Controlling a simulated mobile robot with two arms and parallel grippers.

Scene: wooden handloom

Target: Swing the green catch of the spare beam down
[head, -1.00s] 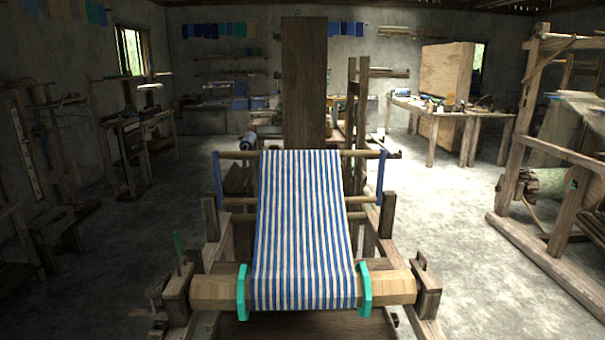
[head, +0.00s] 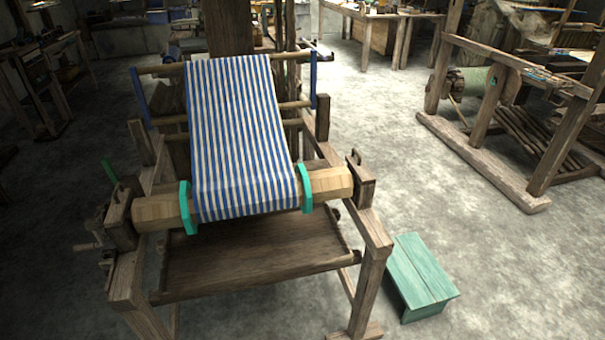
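A wooden beam (head: 332,182) lies across the front of the near loom, with blue-and-white striped cloth (head: 240,130) over it. Two bright green pieces, a left one (head: 187,208) and a right one (head: 304,188), sit around the beam at the cloth's edges. A narrow dark green upright piece (head: 110,171) stands by the beam's left end. A pale green roll (head: 472,80) lies in the wooden frame at the right, with a small green patch near it. I cannot tell which green part is the spare beam's catch. Neither gripper is in view.
A green stool or box (head: 421,275) stands on the floor just right of the near loom. The right frame's floor rail (head: 485,162) lies beyond it. Bare concrete floor (head: 375,130) is clear between loom and frame. A worktable (head: 385,14) stands at the back.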

